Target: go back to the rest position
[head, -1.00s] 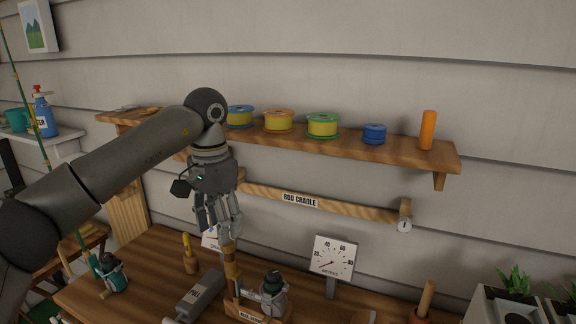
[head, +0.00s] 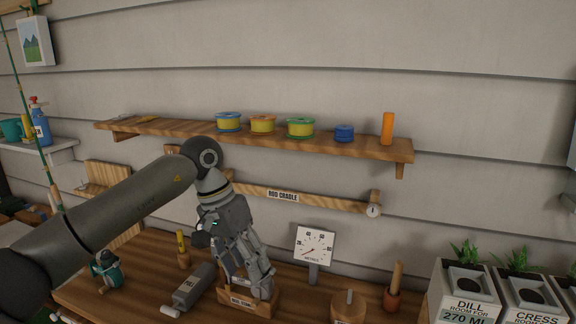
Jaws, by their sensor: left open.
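My left gripper (head: 257,280) hangs fingers-down over the workbench (head: 130,294), with the arm coming in from the left. It is open. Its fingers show in front of and just over a small wooden stand (head: 246,303) with a label. They cover most of what is on or behind the stand, so I cannot tell if they touch anything there. My right gripper is not in view.
A grey box (head: 193,286), a teal reel (head: 109,270) and a gauge (head: 314,244) stand on the bench. Behind are the rod cradle (head: 320,201) and a shelf (head: 180,131) with line spools. Planters (head: 464,293) stand at the right.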

